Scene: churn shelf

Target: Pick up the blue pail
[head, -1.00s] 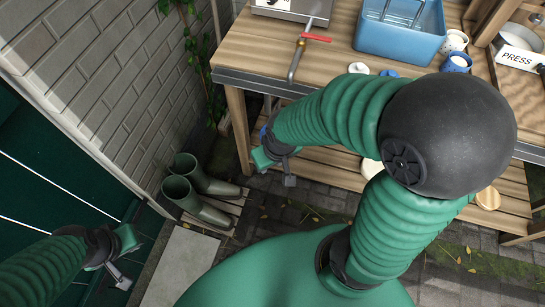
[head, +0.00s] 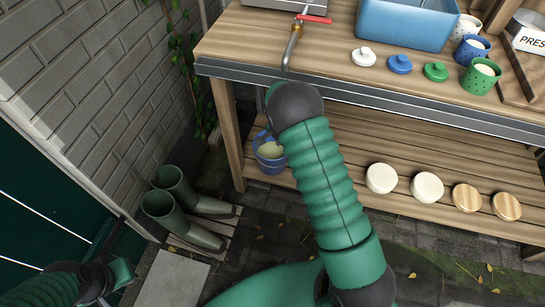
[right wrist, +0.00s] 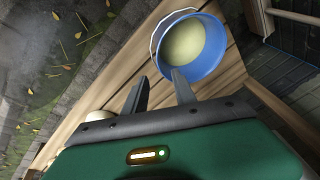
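The blue pail (head: 271,165) stands on the left end of the low slatted shelf (head: 340,150), partly hidden behind my right arm in the head view. It has a pale cream inside or filling and a thin light handle, seen in the right wrist view (right wrist: 212,62). My right gripper (right wrist: 158,78) is open, its two fingers apart and empty. The tips are close to the pail's near rim; I cannot tell if they touch. In the head view the right gripper is mostly hidden by its own arm. My left gripper (head: 112,288) is low at the left, away from the pail.
A wooden bench (head: 330,68) overhangs the shelf, with a blue basin (head: 405,22), coloured lids and cups on top. Cream and wooden discs (head: 428,187) lie along the shelf's right. Green boots (head: 165,205) stand on slats at left by the brick wall (head: 95,80).

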